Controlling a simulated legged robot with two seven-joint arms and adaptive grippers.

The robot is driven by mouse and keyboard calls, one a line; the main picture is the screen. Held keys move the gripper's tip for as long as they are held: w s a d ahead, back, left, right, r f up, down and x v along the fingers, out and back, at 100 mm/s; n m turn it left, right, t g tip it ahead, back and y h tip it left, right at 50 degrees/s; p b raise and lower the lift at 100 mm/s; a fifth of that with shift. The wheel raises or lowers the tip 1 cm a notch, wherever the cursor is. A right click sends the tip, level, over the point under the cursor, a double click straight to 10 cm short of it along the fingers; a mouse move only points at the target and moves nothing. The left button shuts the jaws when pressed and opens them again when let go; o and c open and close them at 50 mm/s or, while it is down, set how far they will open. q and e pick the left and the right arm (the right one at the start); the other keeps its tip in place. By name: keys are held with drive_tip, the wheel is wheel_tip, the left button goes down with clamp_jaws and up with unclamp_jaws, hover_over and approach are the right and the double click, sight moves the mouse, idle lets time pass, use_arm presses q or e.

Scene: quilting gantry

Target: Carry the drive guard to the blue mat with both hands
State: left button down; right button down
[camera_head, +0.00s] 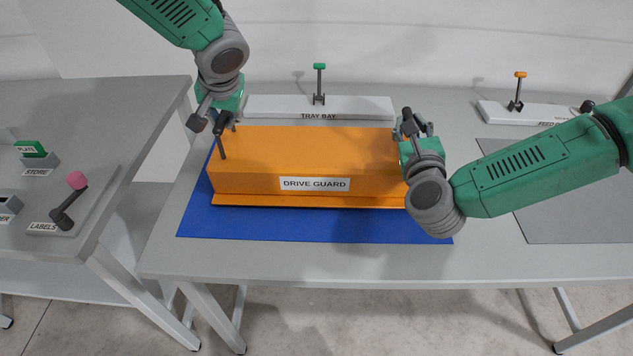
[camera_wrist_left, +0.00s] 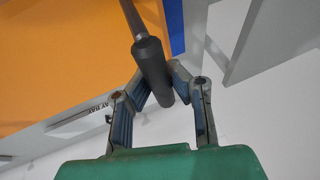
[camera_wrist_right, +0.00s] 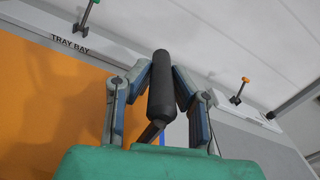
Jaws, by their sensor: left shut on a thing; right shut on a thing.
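The drive guard (camera_head: 300,155) is a long orange cover with a white name label on its front and a dark handle at each end. It lies level over the blue mat (camera_head: 310,226), whose front strip shows; I cannot tell whether it touches the mat. My left gripper (camera_head: 217,117) is shut on the left handle, a dark bar (camera_wrist_left: 151,66) between its fingers in the left wrist view. My right gripper (camera_head: 413,125) is shut on the right handle, a black bar (camera_wrist_right: 162,85) in the right wrist view. The guard hides the mat's back part.
A white tray bay strip (camera_head: 350,106) with a green-topped post stands behind the guard. A feed strip (camera_head: 540,114) with an orange-topped post is at the back right, a grey mat (camera_head: 560,205) at the right. A side table (camera_head: 110,125) with small fixtures stands left, across a gap.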

use_arm(q)
drive_tip(key=shift+w+d+f+b, duration=0.1)
drive_tip(key=shift+d+f+b, duration=0.15)
drive_tip(key=shift+f+b, duration=0.45)
use_arm(e)
drive_tip(key=shift+a+f, duration=0.3)
drive_tip(key=shift+f, duration=0.35)
use_arm(q)
drive_tip(key=c, duration=1.6)
unclamp_jaws()
use_arm(e)
drive_tip(key=c, duration=1.4)
unclamp_jaws()
drive_tip(key=shift+c, duration=0.2)
use_arm(q)
drive_tip(key=shift+o, duration=0.2)
drive_tip(key=shift+a+r, duration=0.15)
drive_tip(key=shift+a, duration=0.05)
use_arm(e)
drive_tip(key=shift+s+r, duration=0.1)
drive_tip(key=shift+r, duration=0.05)
drive_tip(key=shift+d, duration=0.1)
